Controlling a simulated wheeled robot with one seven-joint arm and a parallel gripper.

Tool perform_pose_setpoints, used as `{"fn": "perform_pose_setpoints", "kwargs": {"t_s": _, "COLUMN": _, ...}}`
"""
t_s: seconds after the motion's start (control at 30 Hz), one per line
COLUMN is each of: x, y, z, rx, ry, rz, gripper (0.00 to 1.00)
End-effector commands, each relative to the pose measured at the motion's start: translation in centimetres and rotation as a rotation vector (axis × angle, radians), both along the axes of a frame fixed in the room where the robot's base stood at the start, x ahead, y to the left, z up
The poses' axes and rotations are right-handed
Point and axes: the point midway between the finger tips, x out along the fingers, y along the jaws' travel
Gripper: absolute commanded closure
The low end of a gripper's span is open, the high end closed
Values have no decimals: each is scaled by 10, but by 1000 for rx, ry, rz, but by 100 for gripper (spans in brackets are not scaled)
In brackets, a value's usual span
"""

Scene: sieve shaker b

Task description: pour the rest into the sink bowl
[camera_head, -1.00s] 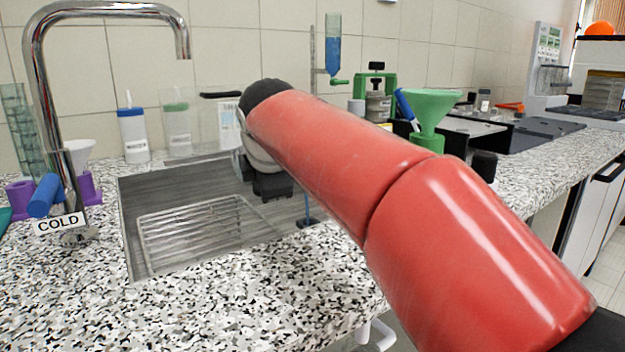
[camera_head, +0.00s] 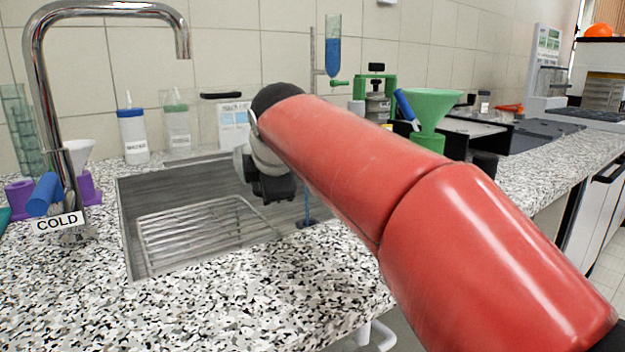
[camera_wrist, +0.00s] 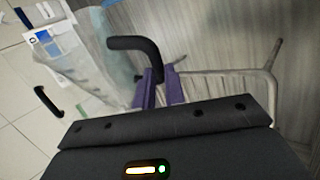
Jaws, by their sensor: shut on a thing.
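In the wrist view my gripper (camera_wrist: 160,88), with its purple fingers, is shut on the black handle (camera_wrist: 135,46) of a clear jug. The see-through jug body (camera_wrist: 82,65) lies to the left of the fingers and looks tilted. I cannot make out its contents. In the head view my gripper (camera_head: 270,188) hangs over the right part of the grey sink bowl (camera_head: 165,182), its fingers mostly hidden by my arm. The jug cannot be told clearly there. The sink bowl also shows in the wrist view (camera_wrist: 225,35).
A wire rack (camera_head: 195,232) lies in the sink. A chrome tap (camera_head: 38,85) arches at the left. Bottles (camera_head: 133,135) stand behind the sink. A green funnel (camera_head: 428,108) stands to the right. The speckled counter (camera_head: 240,300) in front is clear.

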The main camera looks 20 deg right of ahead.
Motion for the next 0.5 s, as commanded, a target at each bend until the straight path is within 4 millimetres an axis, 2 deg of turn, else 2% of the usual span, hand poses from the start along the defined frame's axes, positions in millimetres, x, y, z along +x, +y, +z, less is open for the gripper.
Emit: {"fn": "perform_pose_setpoints", "kwargs": {"t_s": 0.5, "x": -2, "y": -3, "z": 3, "rx": 37, "ry": -20, "rz": 2, "gripper": 100}}
